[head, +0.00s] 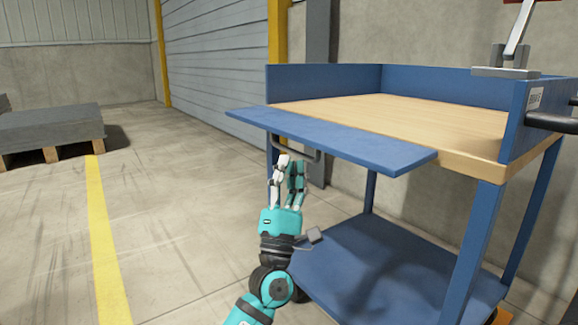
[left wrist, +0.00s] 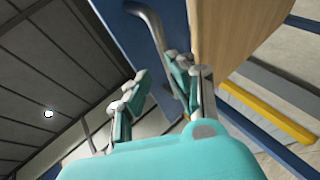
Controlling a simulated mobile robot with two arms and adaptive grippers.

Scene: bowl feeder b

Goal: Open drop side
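The drop side (head: 335,138) is a long blue panel along the near edge of the cart's wooden top (head: 420,118). It is folded outward and lies about level with the top. A grey bar handle (head: 308,157) hangs under it. My left gripper (head: 290,160) points up just below the panel, with its fingertips close to the handle. My right gripper is not in view.
The blue cart has a lower shelf (head: 375,265), fixed side walls and a black push handle (head: 550,122) at right. A grey lever device (head: 507,65) sits on its right wall. A loaded pallet (head: 50,130) stands far left. The floor at left is clear.

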